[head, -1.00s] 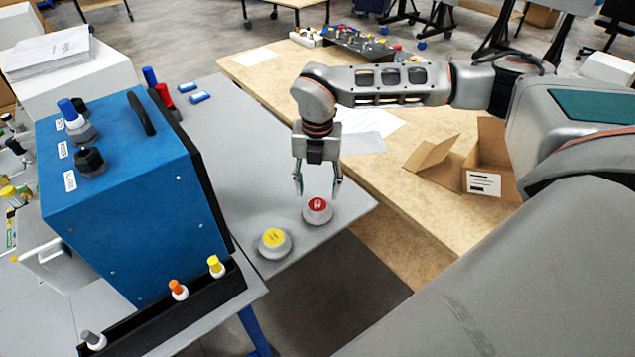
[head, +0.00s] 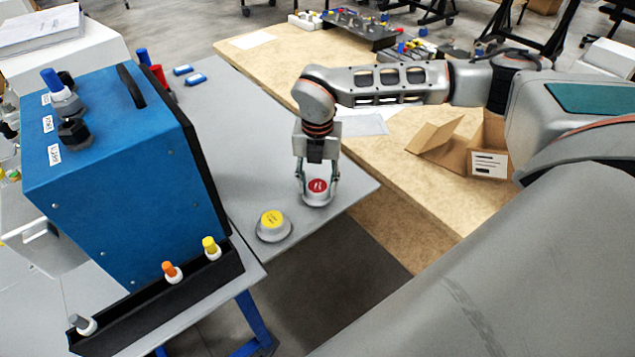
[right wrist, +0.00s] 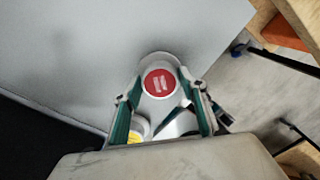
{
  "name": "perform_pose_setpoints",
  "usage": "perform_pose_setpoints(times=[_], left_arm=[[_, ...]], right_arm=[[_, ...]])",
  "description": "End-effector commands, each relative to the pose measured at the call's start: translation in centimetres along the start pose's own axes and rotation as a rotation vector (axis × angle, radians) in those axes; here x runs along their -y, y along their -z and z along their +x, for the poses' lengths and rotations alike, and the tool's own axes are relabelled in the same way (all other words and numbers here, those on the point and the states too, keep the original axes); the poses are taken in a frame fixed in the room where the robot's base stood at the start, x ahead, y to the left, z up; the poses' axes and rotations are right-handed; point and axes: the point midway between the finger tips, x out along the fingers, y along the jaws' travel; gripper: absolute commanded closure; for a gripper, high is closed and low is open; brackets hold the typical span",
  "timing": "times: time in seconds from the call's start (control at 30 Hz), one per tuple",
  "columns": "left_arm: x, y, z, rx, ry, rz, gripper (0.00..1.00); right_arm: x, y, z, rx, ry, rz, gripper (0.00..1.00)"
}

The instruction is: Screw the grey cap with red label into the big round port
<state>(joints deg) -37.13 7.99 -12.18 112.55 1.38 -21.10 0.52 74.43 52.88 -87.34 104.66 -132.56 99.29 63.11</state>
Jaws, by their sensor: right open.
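The grey cap with a red label (head: 317,198) sits on the grey table near its right corner, label up. My right gripper (head: 318,178) points down over it, open, with one finger on each side of the cap. In the right wrist view, the red-labelled cap (right wrist: 160,84) lies between and just beyond the two green-lined fingers (right wrist: 161,108). Whether the fingers touch it I cannot tell. The big round port cannot be made out in these views. My left gripper is not in view.
A similar cap with a yellow label (head: 273,226) stands close by, to the left. The blue analyser box (head: 120,170) fills the left, with a black rack (head: 190,290) of small capped tubes in front. A wooden table (head: 400,180) with an open cardboard box (head: 490,145) is behind.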

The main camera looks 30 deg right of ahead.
Motion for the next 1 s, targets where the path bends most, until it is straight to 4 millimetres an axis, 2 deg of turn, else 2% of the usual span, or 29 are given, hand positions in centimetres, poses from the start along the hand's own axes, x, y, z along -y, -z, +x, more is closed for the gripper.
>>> perform_pose_setpoints(times=[0.17,0.2,0.3,0.57,1.0], left_arm=[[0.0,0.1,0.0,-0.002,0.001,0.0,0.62],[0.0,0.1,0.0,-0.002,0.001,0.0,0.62],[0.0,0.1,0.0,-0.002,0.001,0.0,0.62],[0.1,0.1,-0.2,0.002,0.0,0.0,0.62],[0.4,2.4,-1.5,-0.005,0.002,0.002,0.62]], right_arm=[[0.0,0.0,0.0,0.0,0.0,0.0,0.58],[0.0,0.0,0.0,0.0,0.0,0.0,0.61],[0.0,0.0,0.0,0.0,0.0,0.0,0.86],[0.0,0.0,-0.5,0.001,-0.001,0.0,0.86],[-0.1,0.0,-3.7,0.001,-0.002,-0.001,0.86]])
